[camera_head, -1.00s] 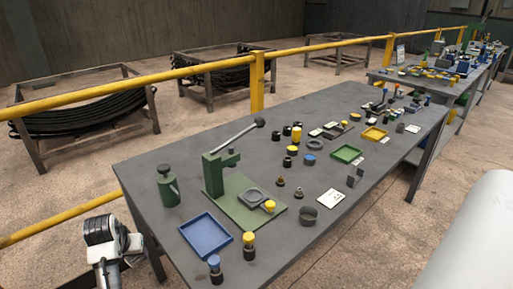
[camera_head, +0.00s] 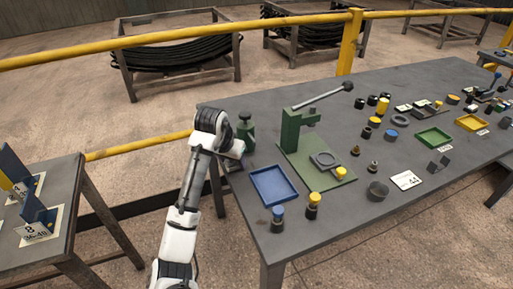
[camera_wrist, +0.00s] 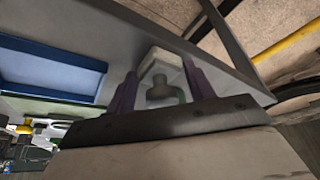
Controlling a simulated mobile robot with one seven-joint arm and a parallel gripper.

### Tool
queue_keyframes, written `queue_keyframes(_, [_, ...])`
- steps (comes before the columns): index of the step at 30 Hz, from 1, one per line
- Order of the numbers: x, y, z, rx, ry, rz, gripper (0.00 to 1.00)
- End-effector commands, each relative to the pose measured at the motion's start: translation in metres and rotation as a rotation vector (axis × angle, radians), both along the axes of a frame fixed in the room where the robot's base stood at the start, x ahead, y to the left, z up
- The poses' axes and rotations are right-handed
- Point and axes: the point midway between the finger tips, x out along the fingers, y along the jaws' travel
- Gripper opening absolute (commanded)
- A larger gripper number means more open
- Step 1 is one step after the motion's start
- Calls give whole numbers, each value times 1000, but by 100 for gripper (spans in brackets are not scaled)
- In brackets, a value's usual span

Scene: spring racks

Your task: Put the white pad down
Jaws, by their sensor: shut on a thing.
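The white pad (camera_wrist: 160,60) shows in the wrist view as a pale, angular piece between the purple fingers of my gripper (camera_wrist: 159,72). My gripper is shut on it, above the grey table top. A knob-topped green piece (camera_wrist: 160,92) shows close to the pad, partly hidden by the hand. In the head view my gripper (camera_head: 232,163) is at the table's left corner, beside the dark-topped green piece (camera_head: 246,133). The pad cannot be made out there.
A blue tray (camera_head: 273,186) lies right of my gripper, near a green lever press (camera_head: 300,130). Blue- and yellow-topped pieces stand near the front edge. A side table (camera_head: 68,215) with blue brackets stands left. A yellow rail (camera_head: 130,153) runs behind.

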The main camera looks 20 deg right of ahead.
Motion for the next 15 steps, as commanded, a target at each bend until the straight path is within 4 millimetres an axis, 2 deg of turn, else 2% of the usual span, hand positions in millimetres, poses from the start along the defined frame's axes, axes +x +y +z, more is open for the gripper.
queue_keyframes(3, [1, -24, 2, 2, 0, -3, 27])
queue_keyframes(11, [2, -44, 1, 0, -1, -1, 27])
queue_keyframes(15, [2, -65, 3, 1, -1, -3, 27])
